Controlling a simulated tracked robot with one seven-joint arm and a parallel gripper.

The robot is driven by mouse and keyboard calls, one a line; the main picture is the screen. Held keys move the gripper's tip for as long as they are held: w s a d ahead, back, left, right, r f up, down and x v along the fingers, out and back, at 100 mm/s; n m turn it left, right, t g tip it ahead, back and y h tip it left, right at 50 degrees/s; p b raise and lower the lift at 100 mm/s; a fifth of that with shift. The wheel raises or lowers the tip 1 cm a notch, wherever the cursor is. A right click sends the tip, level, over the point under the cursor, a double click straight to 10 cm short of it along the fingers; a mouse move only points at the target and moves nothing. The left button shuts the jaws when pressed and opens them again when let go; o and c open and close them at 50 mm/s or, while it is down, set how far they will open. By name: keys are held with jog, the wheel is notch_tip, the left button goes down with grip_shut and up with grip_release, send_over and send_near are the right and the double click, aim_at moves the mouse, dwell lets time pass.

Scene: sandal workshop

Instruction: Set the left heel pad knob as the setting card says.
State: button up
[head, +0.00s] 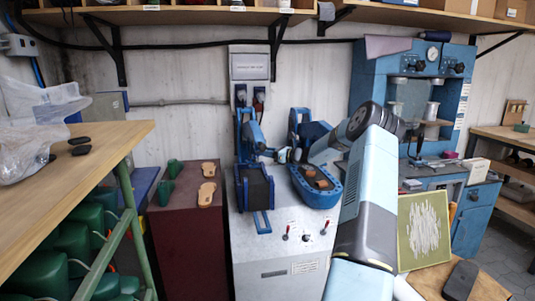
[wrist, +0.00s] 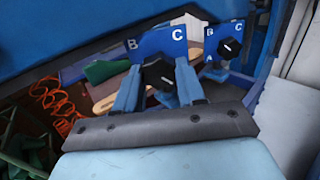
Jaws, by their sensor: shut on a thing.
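In the wrist view my gripper (wrist: 160,70) is shut on a black knob (wrist: 157,76), the left of two there. Its blue plate (wrist: 150,48) shows the letters B and C; its lower part is hidden by my fingers. A second black knob (wrist: 229,48) sits to the right on a blue plate (wrist: 211,42) lettered A, B and C. In the head view my gripper (head: 284,155) reaches between the two blue press stations, and the knobs are too small to make out. No readable setting card shows.
A grey panel with a small label (head: 252,67) stands above the machine. The left station has a dark pad (head: 255,187); the right has a blue tray (head: 318,197). A maroon cabinet (head: 186,235) with sandal soles stands left. A wooden bench (head: 70,185) is nearer left.

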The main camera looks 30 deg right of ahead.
jog(key=o, duration=0.8)
jog(key=shift+d+f, duration=0.15)
jog(key=shift+f, duration=0.15)
jog(key=shift+o, duration=1.2)
jog(key=shift+r, duration=0.2)
jog(key=v, duration=1.3)
jog(key=shift+s, duration=0.35)
jog(key=shift+d+f, duration=0.1)
